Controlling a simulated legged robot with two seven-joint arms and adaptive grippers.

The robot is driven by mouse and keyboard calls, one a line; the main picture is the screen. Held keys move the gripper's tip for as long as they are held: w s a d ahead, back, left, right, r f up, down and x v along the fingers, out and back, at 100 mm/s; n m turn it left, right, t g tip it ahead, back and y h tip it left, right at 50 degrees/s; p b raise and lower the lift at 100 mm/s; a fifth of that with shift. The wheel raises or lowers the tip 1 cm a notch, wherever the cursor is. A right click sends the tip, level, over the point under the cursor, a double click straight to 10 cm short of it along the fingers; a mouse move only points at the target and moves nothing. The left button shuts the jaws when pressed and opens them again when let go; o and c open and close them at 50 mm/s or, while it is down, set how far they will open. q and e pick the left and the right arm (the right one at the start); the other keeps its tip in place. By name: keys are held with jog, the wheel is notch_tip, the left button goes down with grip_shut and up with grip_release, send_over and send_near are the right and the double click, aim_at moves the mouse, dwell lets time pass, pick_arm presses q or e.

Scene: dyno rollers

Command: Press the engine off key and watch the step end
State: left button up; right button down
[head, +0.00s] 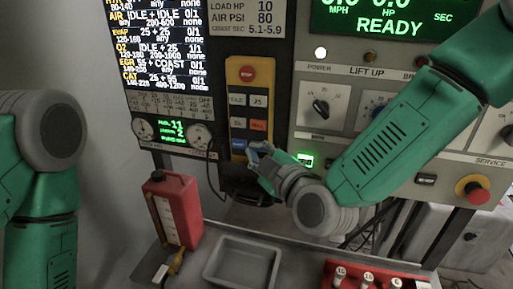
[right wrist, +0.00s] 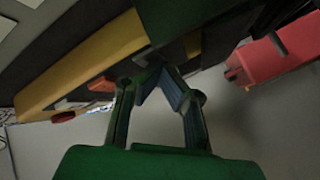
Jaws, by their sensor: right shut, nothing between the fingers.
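The yellow key pendant (head: 231,85) hangs upright in the middle of the head view. It has a red stop button (head: 247,73) on top, pale keys and a red key (head: 258,125) below, and a blue key (head: 238,145) at lower left. My right gripper (head: 256,150) is shut and empty at the pendant's lower right, covering that corner. I cannot tell if it touches a key, nor read which key is engine off. In the right wrist view the fingers (right wrist: 160,72) converge near the pendant's yellow edge (right wrist: 88,62). Only my left arm shows; its gripper is out of view.
A screen reading READY (head: 390,27) is above right, over a knob panel (head: 335,135). Gauges (head: 172,133) sit left of the pendant. A red can (head: 176,213), grey tray (head: 243,262) and red socket rack (head: 345,270) are on the bench below.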

jog(key=shift+s, duration=0.1)
jog(key=shift+s+a, duration=0.3)
jog(key=shift+s, duration=0.5)
jog(key=shift+s+a, duration=0.25)
jog(key=shift+s, duration=0.55)
jog(key=shift+s+a, duration=0.3)
jog(key=shift+s, duration=0.5)
jog(key=shift+s+a, duration=0.25)
jog(key=shift+s, duration=0.55)
dwell(1.9)
